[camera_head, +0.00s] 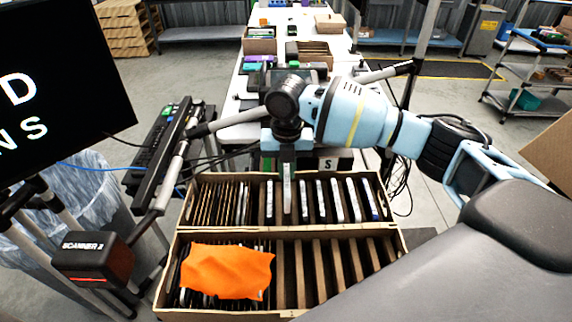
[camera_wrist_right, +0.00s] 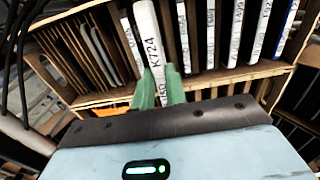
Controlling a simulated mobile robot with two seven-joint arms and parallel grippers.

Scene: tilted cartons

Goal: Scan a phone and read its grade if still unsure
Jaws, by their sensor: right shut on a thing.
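My right gripper (camera_head: 287,150) points down over the far carton (camera_head: 396,214) and is shut on a narrow white-edged phone (camera_head: 287,188). This phone stands higher than its neighbours, and its lower end is hidden in the carton. In the right wrist view the green fingertips (camera_wrist_right: 160,86) pinch the phone (camera_wrist_right: 152,45), whose edge label reads K724. More phones (camera_head: 337,200) stand in the slots to its right. The scanner (camera_head: 92,258), marked SCANNER 2, is at the lower left with a red line lit. My left gripper is out of view.
The near carton (camera_head: 162,285) has an orange cloth (camera_head: 226,272) over its left part and several empty slots on the right. A monitor (camera_head: 60,80) shows cut-off letters. A stand and cables are at left; a white table (camera_head: 240,135) lies behind.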

